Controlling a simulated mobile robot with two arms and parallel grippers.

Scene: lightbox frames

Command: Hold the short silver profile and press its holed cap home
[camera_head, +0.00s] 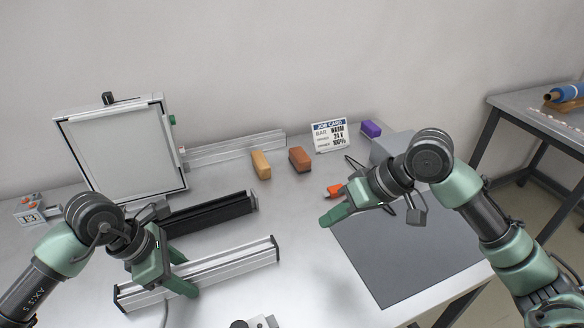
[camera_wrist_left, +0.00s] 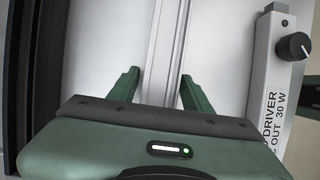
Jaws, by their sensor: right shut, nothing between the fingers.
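The short silver profile (camera_head: 225,272) lies slantwise on the front of the white table, with dark caps at its left end (camera_head: 119,298) and right end (camera_head: 276,249). I cannot tell which cap has a hole. My left gripper (camera_head: 180,272) is low over the profile, one finger on each side of it. In the left wrist view the profile (camera_wrist_left: 167,45) runs between the fingertips (camera_wrist_left: 160,75); whether they press on it is unclear. My right gripper (camera_head: 335,215) is shut and empty, above the grey mat's left edge, apart from the profile.
A black profile (camera_head: 215,214) lies just behind the silver one. A longer silver profile (camera_head: 235,147), a framed panel (camera_head: 120,150), coloured blocks (camera_head: 300,159) and a job card (camera_head: 329,135) stand at the back. The grey mat (camera_head: 400,255) is mostly clear. An LED driver (camera_wrist_left: 280,65) shows in the left wrist view.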

